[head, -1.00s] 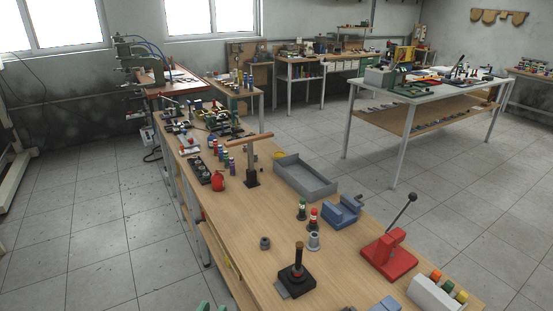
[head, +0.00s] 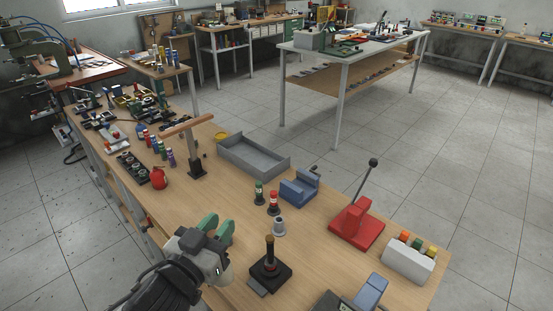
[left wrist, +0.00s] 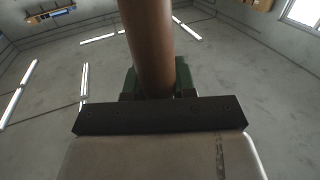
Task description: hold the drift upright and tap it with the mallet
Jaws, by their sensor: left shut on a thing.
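My left gripper (head: 217,229) has green fingers and hangs over the near left edge of the bench. In the left wrist view its fingers (left wrist: 157,82) are shut on a brown round rod (left wrist: 148,40); its ends are not shown, and I cannot tell which tool it is. The rod is not clear in the head view. A mallet-like wooden T (head: 188,127) stands farther back on a dark foot. My right gripper is not in view.
A grey tray (head: 252,156), a blue vise (head: 299,188), a red lever press (head: 356,223) and a white block with coloured knobs (head: 408,260) stand along the right side.

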